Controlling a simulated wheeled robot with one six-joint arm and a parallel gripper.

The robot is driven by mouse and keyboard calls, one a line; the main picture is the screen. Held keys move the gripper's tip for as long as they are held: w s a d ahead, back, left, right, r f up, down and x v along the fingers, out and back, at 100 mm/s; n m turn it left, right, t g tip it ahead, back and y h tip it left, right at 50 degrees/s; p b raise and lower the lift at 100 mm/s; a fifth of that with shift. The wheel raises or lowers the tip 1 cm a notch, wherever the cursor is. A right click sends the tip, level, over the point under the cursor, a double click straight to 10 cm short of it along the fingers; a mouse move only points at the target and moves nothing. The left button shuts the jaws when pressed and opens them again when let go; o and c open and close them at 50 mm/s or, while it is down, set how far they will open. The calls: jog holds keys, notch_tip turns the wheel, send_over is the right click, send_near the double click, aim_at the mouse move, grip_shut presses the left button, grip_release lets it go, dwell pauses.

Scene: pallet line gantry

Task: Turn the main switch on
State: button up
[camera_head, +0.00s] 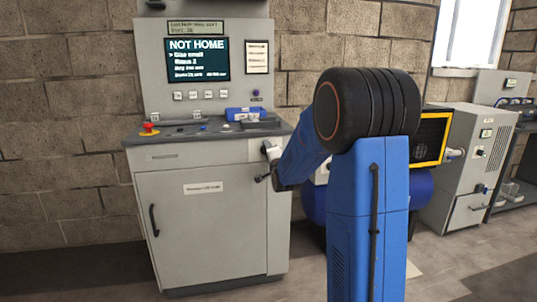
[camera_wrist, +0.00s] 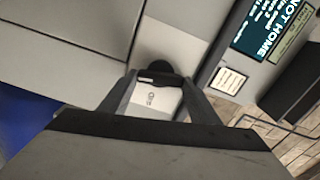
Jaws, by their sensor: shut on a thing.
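A dark round knob (camera_wrist: 160,70), which appears to be the main switch, sits above a white plate (camera_wrist: 150,100) with a small dark mark in the wrist view. My gripper (camera_wrist: 157,80) has one finger on each side of the knob and is shut on it. The knob's exact turn angle cannot be read, as the fingers and a dark bar partly cover it. In the head view my gripper (camera_head: 265,175) is at the right edge of the grey cabinet (camera_head: 205,235). The switch itself cannot be made out clearly there.
The cabinet's screen (camera_head: 197,59) is lit and reads "NOT HOME". A red emergency button (camera_head: 149,128) and a blue tray (camera_head: 245,113) are on the console top. A yellow-framed panel (camera_head: 430,137) and a grey machine (camera_head: 475,150) stand to the right. Open floor lies in front.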

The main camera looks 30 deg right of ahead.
jog(key=shift+f+m, duration=0.1)
jog(key=shift+m, duration=1.1)
jog(key=o, duration=1)
jog(key=shift+o, duration=0.2)
jog(key=shift+s, duration=0.1)
jog(key=v, duration=1.7)
jog(key=shift+s, duration=0.15)
